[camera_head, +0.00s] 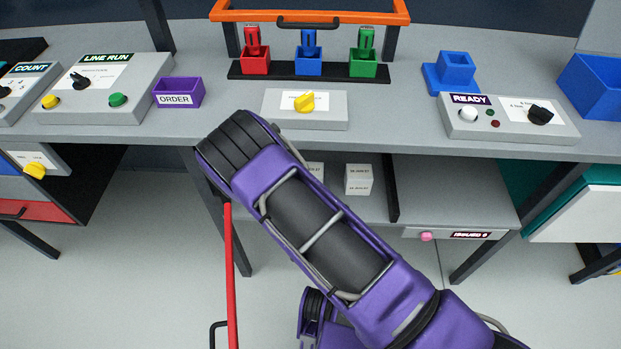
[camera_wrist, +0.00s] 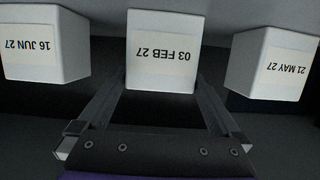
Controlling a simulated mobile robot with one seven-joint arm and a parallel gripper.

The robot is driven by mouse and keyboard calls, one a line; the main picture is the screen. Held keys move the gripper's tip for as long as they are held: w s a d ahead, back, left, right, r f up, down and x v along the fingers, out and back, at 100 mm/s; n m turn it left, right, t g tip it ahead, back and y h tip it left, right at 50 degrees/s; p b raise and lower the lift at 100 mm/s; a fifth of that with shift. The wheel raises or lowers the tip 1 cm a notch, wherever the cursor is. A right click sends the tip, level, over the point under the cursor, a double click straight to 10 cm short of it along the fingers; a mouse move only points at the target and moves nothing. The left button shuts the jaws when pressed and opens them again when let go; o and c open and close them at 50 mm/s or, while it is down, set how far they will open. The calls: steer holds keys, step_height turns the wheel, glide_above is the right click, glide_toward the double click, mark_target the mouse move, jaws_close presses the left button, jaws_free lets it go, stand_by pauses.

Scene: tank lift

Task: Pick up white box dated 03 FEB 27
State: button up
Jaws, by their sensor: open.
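The white box dated 03 FEB 27 (camera_wrist: 161,68) is in the upper middle of the wrist view, its label upside down in the picture. My gripper (camera_wrist: 160,90) is open, with one finger toward each side of this box. I cannot tell whether the fingers touch it. In the head view my gripper is hidden behind my purple arm, which reaches toward the shelf under the table.
A white box dated 16 JUN 27 (camera_wrist: 45,52) is left and one dated 21 MAY 27 (camera_wrist: 275,65) is right in the wrist view. In the head view, a white box (camera_head: 358,179) stands on the shelf (camera_head: 435,195), near a dark divider (camera_head: 391,190). The tabletop (camera_head: 205,50) lies above.

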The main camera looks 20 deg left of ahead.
mark_target(311, 166)
steer(key=shift+b+x, duration=0.3)
steer(key=shift+x, duration=2.4)
steer(key=shift+r, duration=0.2)
steer(key=c, duration=1.1)
